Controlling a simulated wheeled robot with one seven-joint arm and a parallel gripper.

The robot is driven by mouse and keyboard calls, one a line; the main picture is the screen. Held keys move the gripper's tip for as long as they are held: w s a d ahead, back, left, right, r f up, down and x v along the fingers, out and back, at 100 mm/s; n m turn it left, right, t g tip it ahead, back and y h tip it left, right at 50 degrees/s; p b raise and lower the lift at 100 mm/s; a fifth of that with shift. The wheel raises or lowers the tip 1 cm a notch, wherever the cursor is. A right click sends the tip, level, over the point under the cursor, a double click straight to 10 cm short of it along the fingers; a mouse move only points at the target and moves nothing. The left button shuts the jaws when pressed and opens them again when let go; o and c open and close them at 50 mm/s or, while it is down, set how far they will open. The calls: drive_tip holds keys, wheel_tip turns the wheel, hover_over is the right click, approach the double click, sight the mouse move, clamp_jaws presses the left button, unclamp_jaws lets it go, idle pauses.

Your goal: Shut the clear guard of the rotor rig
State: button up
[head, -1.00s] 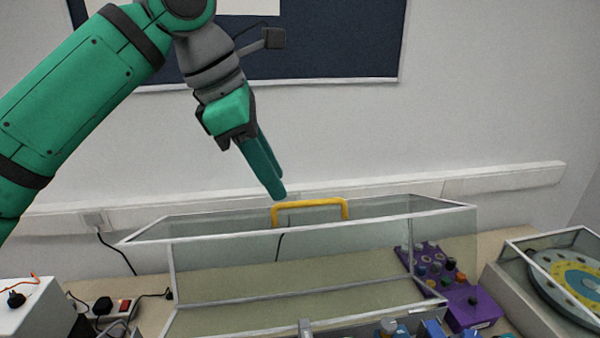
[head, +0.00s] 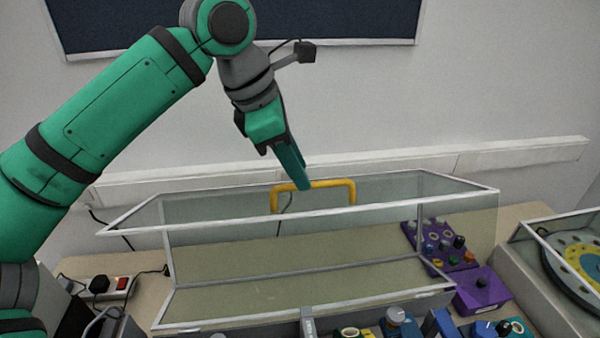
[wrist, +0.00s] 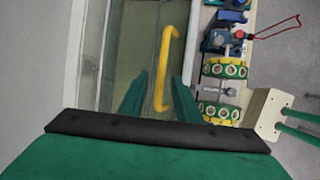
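The clear guard (head: 330,227) of the rotor rig is a see-through box lid with pale edges, and it stands raised and open. Its yellow handle (head: 330,184) sits on the upper edge. In the wrist view the handle (wrist: 165,68) runs lengthwise, and its near end lies between my two fingers.
Rig parts with green and yellow rings (wrist: 222,90) show in the wrist view. A purple control box (head: 482,290) stands at the right, near a covered yellow and blue disc (head: 580,262). A power strip (head: 120,285) with cables lies at the left. The wall is close behind.

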drive_tip(key=shift+d+f, duration=0.3)
drive_tip(key=shift+f, duration=0.7)
clamp_jaws()
drive_tip(key=shift+d, duration=0.15)
